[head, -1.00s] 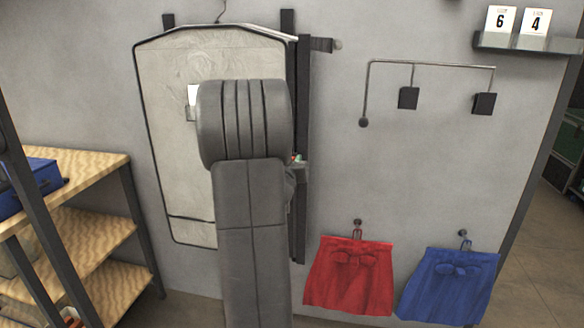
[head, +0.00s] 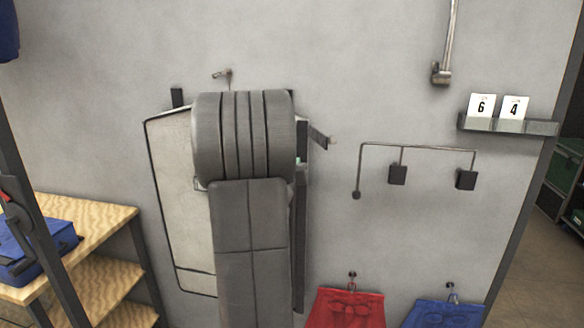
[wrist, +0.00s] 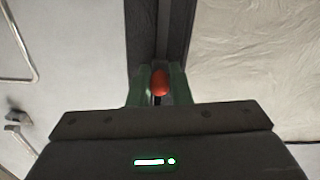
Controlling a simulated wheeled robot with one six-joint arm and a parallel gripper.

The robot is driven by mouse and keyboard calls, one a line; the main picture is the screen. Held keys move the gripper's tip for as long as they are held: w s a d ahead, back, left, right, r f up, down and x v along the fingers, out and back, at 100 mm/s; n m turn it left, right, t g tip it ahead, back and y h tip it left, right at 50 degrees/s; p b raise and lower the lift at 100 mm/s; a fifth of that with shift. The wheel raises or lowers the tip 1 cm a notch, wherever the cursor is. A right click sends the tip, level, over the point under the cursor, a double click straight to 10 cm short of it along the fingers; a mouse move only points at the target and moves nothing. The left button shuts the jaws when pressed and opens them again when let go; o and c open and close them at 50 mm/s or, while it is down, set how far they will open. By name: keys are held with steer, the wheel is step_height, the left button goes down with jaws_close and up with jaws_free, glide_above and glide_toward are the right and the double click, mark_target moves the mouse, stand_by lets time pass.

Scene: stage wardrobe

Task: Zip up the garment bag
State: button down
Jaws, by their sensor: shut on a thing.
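The pale garment bag (head: 181,210) with dark edging hangs on the wall in the head view, its middle and right covered by my arm. Its pale fabric (wrist: 255,60) fills the right of the wrist view. My gripper (wrist: 160,82) has green fingers shut on a small orange-red pull (wrist: 160,80), beside the bag's edge. In the head view only a bit of the gripper shows past my arm, near the bag's upper right. The zip's teeth cannot be made out.
A wall rail with dark blocks (head: 397,174) is to the right, below a shelf (head: 510,126) with number cards. A wooden shelf unit (head: 95,222) with a blue case (head: 32,245) stands left.

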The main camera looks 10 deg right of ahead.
steer(key=shift+r+p, duration=1.45)
steer(key=shift+r, duration=1)
steer(key=c, duration=1.3)
jaws_free()
steer(key=shift+c, duration=0.2)
steer(key=b+v, duration=0.2)
steer(key=v, duration=1.1)
steer(key=shift+s, duration=0.4)
steer(key=shift+w, duration=0.1)
